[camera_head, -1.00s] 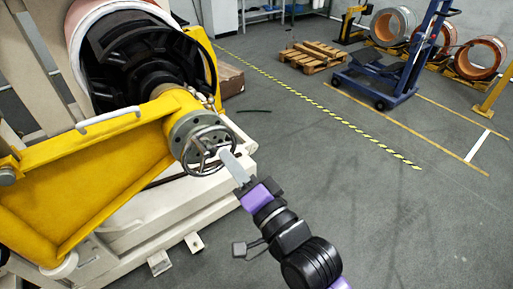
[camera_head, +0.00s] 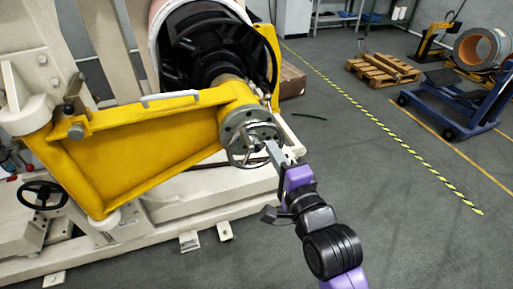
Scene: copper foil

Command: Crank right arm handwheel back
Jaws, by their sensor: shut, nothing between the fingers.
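The handwheel (camera_head: 236,157) is a grey spoked wheel on the round flange at the right end of the yellow arm (camera_head: 140,145). My gripper (camera_head: 271,146) reaches in from the lower right, with its light grey fingers shut at the wheel's right side. The fingers overlap the wheel's right rim in the picture. I cannot tell whether they touch it. Nothing shows between the fingers. Part of the wheel's right rim is hidden behind them.
A second, black handwheel (camera_head: 44,195) sits at the far left on the cream machine base (camera_head: 150,240). A copper coil (camera_head: 482,48), a wooden pallet (camera_head: 383,68) and a blue lift (camera_head: 450,100) stand at the back right. The grey floor on the right is open.

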